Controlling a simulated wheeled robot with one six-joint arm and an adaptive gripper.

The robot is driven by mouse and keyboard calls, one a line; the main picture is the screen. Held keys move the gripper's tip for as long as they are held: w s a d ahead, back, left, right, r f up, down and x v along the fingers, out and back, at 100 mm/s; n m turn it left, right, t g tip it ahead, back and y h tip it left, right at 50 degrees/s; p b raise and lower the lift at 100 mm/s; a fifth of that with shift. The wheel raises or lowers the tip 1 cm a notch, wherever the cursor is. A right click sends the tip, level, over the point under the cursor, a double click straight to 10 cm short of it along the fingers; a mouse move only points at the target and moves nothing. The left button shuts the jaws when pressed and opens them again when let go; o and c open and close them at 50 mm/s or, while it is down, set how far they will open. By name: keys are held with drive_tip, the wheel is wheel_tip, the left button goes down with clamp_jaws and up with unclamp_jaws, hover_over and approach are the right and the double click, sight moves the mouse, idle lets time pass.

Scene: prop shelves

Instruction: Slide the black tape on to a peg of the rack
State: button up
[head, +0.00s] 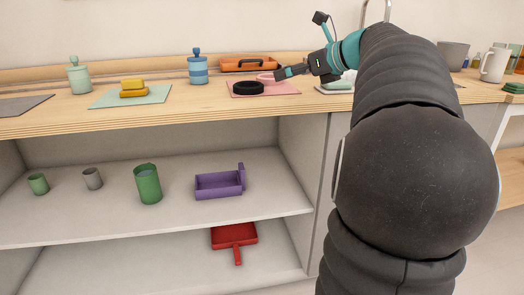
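The black tape (248,88) is a dark ring lying flat on a pink mat (288,88) on the wooden counter. A pink ring-like thing (265,77) lies just behind it, partly hidden by my gripper. My gripper (278,75) reaches in from the right, low over the back of the mat, with its tips right beside the pink thing. The tape is in front and to the left of the tips, apart from them. The fingers are too small and side-on to show whether they are open. I cannot make out a rack with pegs.
An orange tray (248,64) stands behind the mat. A blue lidded jar (198,69), a yellow stacked object (133,88) on a green mat and a pale green jar (79,78) stand left. Cups and a purple tray (219,186) occupy the shelf below.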

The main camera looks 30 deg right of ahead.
drive_tip(key=s+a+f+n+g, duration=0.25)
drive_tip(key=a+f+n, duration=0.2)
drive_tip(key=a, duration=0.25)
drive_tip(key=s+a+f+n+g+h, duration=0.1)
drive_tip(key=s+a+f+n, duration=0.3)
drive_tip(key=a+n, duration=0.15)
drive_tip(key=s+a+f+n+g, duration=0.2)
drive_tip(key=s+a+f+n, duration=0.15)
drive_tip(key=a, duration=0.35)
drive_tip(key=s+a+f+n+g+h+p, duration=0.1)
drive_tip(key=s+a+f+n, duration=0.1)
drive_tip(key=s+f+n, duration=0.5)
drive_tip(key=s+a+f+n+h+p, duration=0.1)
drive_tip(key=s+a+f+n+h, duration=0.1)
drive_tip(key=s+f+n, duration=0.5)
drive_tip(key=s+a+n, duration=0.1)
drive_tip(key=n, duration=0.3)
drive_tip(key=shift+s+a+g+h, duration=0.3)
drive_tip(key=shift+s+g, duration=0.05)
drive_tip(key=shift+s, duration=0.05)
drive_tip(key=shift+n, duration=0.25)
